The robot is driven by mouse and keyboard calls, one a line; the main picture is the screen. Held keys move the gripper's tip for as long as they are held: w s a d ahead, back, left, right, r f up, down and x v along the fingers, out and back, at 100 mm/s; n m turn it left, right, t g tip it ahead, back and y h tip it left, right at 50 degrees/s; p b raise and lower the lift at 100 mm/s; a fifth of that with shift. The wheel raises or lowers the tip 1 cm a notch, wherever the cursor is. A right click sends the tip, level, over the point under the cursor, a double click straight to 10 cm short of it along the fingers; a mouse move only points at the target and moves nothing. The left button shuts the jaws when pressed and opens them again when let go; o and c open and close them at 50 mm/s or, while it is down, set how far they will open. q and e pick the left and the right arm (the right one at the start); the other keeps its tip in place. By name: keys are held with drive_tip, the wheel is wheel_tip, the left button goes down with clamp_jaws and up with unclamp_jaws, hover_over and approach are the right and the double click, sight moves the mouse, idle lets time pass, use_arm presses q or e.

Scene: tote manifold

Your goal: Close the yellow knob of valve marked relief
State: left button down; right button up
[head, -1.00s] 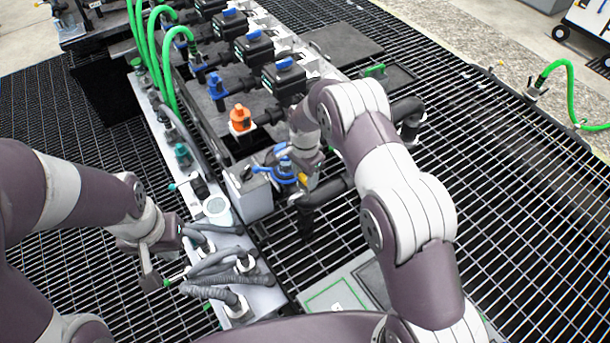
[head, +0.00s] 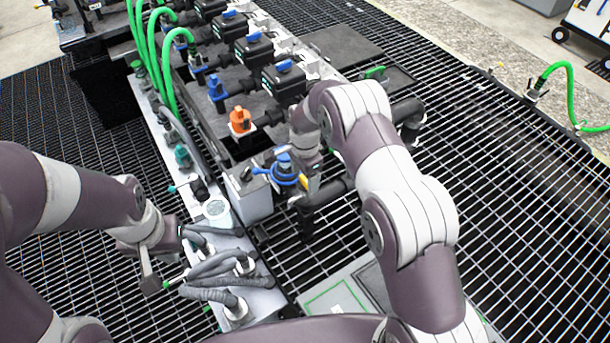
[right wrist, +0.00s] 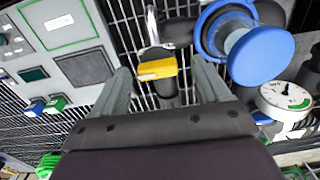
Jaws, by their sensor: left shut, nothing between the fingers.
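The yellow knob (right wrist: 157,69) sits on a metal valve stem in the right wrist view, between my right gripper's fingers, with a gap on each side. My right gripper (right wrist: 161,73) is open, its two grey fingers spread. I cannot tell whether the fingertips reach past the knob in depth. In the head view a yellow bit (head: 314,184) shows beside the blue valve, partly behind my right wrist. The relief marking is not readable.
A grey panel (right wrist: 66,40) lies at the left. An orange valve (head: 240,120) and several black valve boxes stand farther back. Corrugated hoses (head: 213,292) lie near my left gripper.

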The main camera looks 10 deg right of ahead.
sight(305, 179)
wheel_tip(305, 179, up, 13)
drive_tip(key=shift+f, duration=0.2)
idle(0.3)
drive_tip(key=shift+s, duration=0.1)
